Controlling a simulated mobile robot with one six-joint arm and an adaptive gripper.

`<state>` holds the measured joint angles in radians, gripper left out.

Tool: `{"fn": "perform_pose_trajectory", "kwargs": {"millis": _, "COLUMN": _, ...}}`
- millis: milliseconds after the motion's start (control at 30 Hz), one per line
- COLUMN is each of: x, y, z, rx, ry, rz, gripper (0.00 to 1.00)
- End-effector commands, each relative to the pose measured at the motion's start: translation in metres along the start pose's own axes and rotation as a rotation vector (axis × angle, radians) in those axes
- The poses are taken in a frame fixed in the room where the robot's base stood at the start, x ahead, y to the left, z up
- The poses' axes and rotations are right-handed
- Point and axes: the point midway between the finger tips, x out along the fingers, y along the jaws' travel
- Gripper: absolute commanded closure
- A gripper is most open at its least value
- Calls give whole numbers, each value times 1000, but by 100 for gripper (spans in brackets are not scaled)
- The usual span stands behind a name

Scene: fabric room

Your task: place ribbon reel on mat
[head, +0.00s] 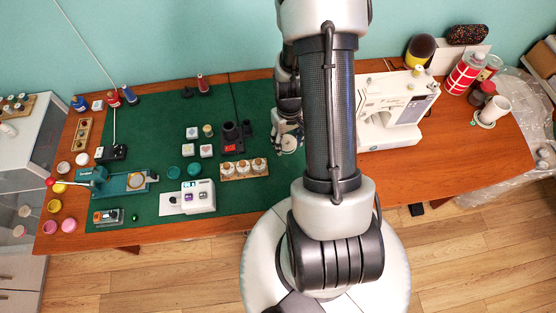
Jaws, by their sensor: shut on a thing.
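The green mat (150,118) covers the left and middle of the wooden table. My gripper (289,138) points down by the mat's right edge, left of my arm. It is shut on a small round thing (290,145), which looks like the ribbon reel. The fingers hide part of it, and its colour is hard to make out. I cannot tell whether it touches the mat or hangs just above it.
A wooden rack with white-topped jars (245,168), a dark holder (231,135) and a white device (198,197) stand on the mat left of my gripper. A sewing machine (395,108) stands right of my arm.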

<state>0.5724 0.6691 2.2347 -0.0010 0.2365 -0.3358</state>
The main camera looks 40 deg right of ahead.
Motion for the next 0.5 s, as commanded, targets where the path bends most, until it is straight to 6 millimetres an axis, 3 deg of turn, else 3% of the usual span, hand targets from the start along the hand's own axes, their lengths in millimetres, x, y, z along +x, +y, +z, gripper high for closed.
{"fn": "perform_pose_trajectory", "kwargs": {"millis": 33, "x": 20, "y": -1, "z": 2, "rx": 0, "ry": -7, "rz": -2, "gripper": 65}}
{"fn": "perform_pose_trajectory", "kwargs": {"millis": 300, "x": 91, "y": -1, "z": 2, "rx": 0, "ry": -5, "rz": -2, "gripper": 65}}
{"fn": "perform_pose_trajectory", "kwargs": {"millis": 500, "x": 122, "y": -1, "z": 0, "rx": 0, "ry": -2, "rz": -1, "gripper": 65}}
